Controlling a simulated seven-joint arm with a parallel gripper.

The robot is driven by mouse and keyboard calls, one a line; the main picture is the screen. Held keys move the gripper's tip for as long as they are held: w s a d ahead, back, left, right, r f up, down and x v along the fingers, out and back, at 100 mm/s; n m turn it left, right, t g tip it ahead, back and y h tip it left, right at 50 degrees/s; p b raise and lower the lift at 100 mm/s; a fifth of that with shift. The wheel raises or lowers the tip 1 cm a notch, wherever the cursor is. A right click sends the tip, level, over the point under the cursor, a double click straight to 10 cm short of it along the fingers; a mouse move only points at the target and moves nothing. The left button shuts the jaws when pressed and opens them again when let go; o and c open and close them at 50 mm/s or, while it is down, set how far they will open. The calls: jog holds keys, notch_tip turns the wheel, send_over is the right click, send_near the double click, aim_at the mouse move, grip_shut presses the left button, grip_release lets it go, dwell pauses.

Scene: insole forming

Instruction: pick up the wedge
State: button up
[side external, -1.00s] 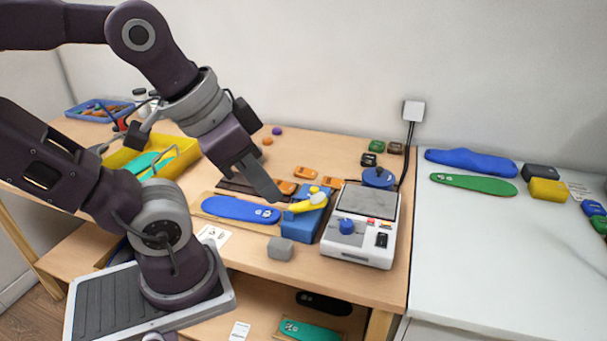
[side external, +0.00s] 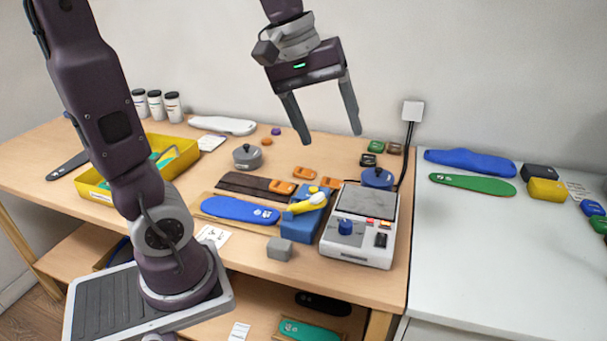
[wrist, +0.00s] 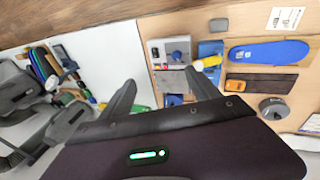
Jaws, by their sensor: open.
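I cannot tell for certain which piece is the wedge. Several small orange pieces (side external: 305,172) lie on the table behind and beside the blue block. A small grey block (side external: 279,248) sits near the table's front edge; it also shows in the wrist view (wrist: 218,25). My gripper (side external: 329,138) is open and empty, raised well above the back of the table, fingers pointing down. In the wrist view its two fingers (wrist: 160,78) are spread, with nothing between them.
A blue block (side external: 300,226) with a yellow tool (side external: 308,202) on it stands beside a white machine (side external: 355,255). A blue insole (side external: 240,209) lies left of it. A yellow tray (side external: 95,192) is at left. A white table (side external: 480,260) with insoles and blocks adjoins at right.

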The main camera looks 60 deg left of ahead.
jog(key=w+a+f+n+g, duration=0.1)
jog(key=w+a+f+n, duration=0.4)
jog(key=w+a+n, duration=0.6)
jog(key=n+g+y, duration=0.1)
jog(key=n+g, duration=0.2)
jog(key=n, duration=0.3)
send_over(307, 173)
jog(key=d, duration=0.1)
notch_tip(307, 173, down, 16)
jog(key=f, duration=0.6)
jog(key=a+f, duration=0.1)
jog(key=f, duration=0.2)
jog(key=shift+a+f, duration=0.1)
jog(key=shift+f, duration=0.05)
jog(key=c, duration=1.4)
